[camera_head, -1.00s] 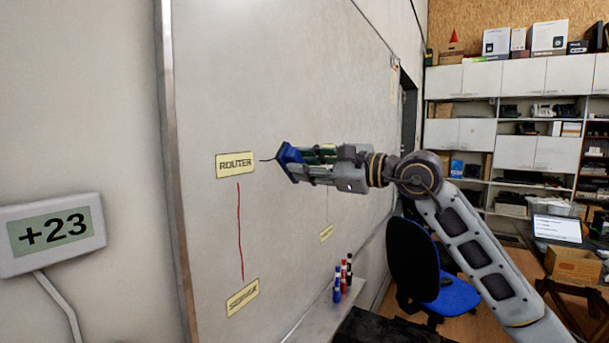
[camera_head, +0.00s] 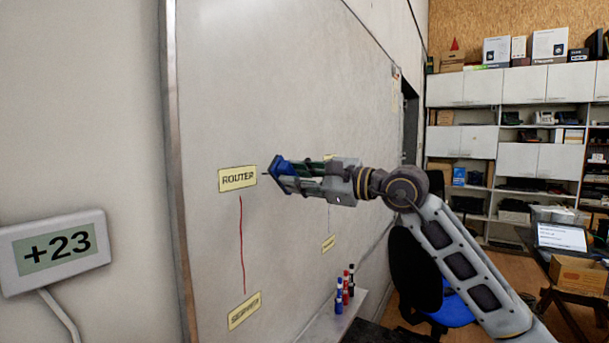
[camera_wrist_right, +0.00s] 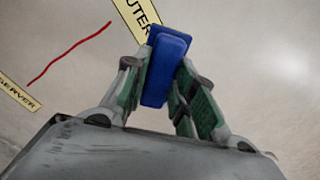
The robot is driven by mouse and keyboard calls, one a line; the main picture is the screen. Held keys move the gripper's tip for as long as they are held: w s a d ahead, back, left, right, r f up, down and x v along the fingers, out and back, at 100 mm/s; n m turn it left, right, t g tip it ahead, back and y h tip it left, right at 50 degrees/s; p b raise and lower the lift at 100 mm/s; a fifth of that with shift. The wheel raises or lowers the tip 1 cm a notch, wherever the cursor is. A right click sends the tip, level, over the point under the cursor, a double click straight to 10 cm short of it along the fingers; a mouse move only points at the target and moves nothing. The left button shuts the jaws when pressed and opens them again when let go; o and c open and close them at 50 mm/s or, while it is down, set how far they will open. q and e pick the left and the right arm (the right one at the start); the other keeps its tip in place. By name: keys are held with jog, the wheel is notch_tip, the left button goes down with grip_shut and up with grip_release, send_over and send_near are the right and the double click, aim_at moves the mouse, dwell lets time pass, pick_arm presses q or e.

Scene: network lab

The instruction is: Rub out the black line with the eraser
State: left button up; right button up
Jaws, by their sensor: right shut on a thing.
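The blue eraser (camera_head: 281,168) is held in my right gripper (camera_head: 296,173) at the whiteboard, just right of the ROUTER label (camera_head: 237,179). In the right wrist view the eraser (camera_wrist_right: 166,69) sits between the green-padded fingers of the right gripper (camera_wrist_right: 160,90) and overlaps the end of the ROUTER label (camera_wrist_right: 133,20). Whether it touches the board is hard to tell. Only a tiny dark stub of the black line (camera_head: 264,174) shows between the label and the eraser; any more of it is hidden behind the gripper. My left gripper is not in view.
A red line (camera_head: 242,245) runs from ROUTER down to the lower label (camera_head: 244,311) on the whiteboard (camera_head: 240,90). Another yellow label (camera_head: 328,243) is below the gripper. Several markers (camera_head: 345,288) stand on the board's ledge (camera_head: 325,322). A blue chair is at right.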

aim_at(279, 174)
jog(key=shift+p+x, duration=0.45)
jog(key=shift+x, duration=0.55)
jog(key=shift+w+a+p, duration=0.3)
jog(key=shift+a, duration=0.2)
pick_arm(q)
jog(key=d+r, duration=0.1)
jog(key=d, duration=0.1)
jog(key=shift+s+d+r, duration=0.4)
pick_arm(e)
jog(key=shift+w+a, duration=0.1)
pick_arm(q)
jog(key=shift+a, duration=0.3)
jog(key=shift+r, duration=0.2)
pick_arm(e)
jog(key=shift+x, duration=0.95)
jog(key=shift+w, duration=0.1)
jog(key=shift+w+d, duration=1.2)
jog(key=shift+w, duration=0.15)
